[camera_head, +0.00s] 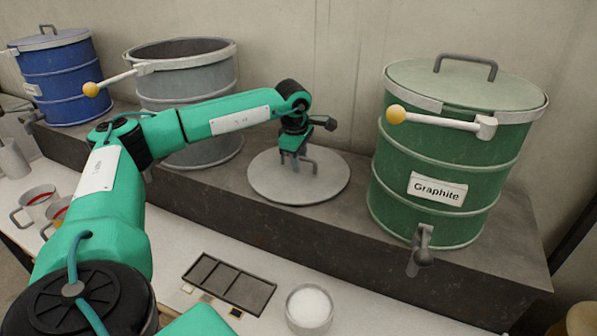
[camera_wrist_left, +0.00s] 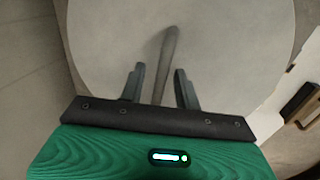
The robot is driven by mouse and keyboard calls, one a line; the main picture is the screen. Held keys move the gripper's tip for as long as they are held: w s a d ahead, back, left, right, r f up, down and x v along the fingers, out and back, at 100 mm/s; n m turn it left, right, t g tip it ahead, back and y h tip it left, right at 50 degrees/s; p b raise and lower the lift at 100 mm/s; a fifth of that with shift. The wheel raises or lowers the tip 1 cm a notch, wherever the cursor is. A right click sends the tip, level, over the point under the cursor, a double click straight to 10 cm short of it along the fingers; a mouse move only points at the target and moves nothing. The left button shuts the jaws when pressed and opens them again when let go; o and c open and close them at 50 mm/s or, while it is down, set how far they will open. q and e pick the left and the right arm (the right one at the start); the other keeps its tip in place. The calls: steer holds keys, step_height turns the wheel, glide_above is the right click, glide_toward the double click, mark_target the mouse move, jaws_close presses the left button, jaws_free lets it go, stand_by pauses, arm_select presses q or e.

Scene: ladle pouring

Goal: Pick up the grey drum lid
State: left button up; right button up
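The grey drum lid (camera_head: 262,185) is a round flat disc with a bar handle (camera_head: 310,166). It lies on the dark raised bench between the open grey drum (camera_head: 190,95) and the green drum. My left gripper (camera_head: 296,160) points down over the lid at the handle. In the left wrist view the lid (camera_wrist_left: 230,45) fills the upper middle. The handle (camera_wrist_left: 171,45) runs between the two fingers of my left gripper (camera_wrist_left: 159,72), with visible gaps on both sides. The gripper is open. My right gripper is not in view.
The green drum (camera_head: 400,165), labelled Graphite, stands right of the lid. A blue drum (camera_head: 62,78) stands far left. On the white counter in front are mugs (camera_head: 38,200), a dark divided tray (camera_head: 230,284) and a jar of white material (camera_head: 310,306).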

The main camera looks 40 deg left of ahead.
arm_select(q)
jaws_close()
steer(key=shift+r, duration=0.1)
